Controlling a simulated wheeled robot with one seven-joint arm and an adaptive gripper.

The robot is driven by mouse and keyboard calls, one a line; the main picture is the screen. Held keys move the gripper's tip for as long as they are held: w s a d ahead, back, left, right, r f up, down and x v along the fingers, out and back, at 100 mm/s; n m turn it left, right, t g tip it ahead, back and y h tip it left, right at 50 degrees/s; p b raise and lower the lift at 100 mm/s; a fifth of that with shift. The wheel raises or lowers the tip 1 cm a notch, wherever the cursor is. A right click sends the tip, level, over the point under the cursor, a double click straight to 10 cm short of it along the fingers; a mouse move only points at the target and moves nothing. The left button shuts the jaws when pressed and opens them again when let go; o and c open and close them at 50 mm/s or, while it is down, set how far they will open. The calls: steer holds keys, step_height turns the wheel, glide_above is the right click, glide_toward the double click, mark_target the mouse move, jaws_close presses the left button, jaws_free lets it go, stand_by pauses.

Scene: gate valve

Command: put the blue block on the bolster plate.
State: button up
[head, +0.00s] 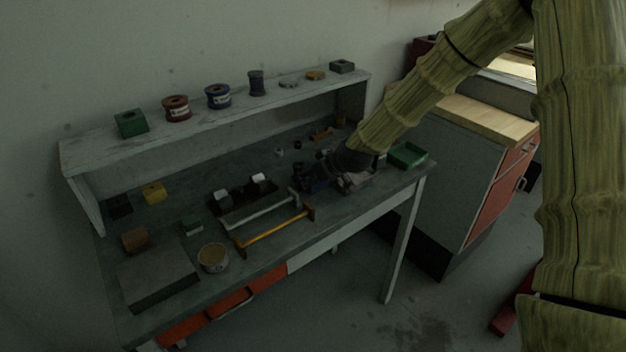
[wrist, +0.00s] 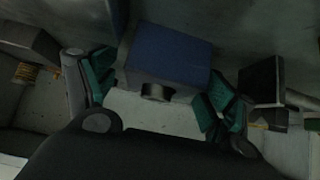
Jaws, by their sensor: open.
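The blue block (wrist: 168,55) lies between the fingertips of my gripper (wrist: 156,92) in the wrist view. The fingers are apart, one on each side of it; I cannot tell whether either touches it. In the head view my gripper (head: 322,178) is low over the right part of the workbench, and it and the poor light largely hide the block. A thick grey flat slab (head: 158,276), which looks like the bolster plate, lies at the bench's front left. Its visible top is bare.
An orange-handled bar (head: 275,229) and a dark fixture (head: 243,198) lie mid-bench. A green tray (head: 407,155) is at right. A raised shelf (head: 215,113) runs behind.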

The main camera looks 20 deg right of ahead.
steer(key=shift+w+f, duration=0.1)
steer(key=c, duration=1.8)
jaws_close()
steer(key=shift+w+r, duration=0.1)
steer(key=shift+r, duration=0.1)
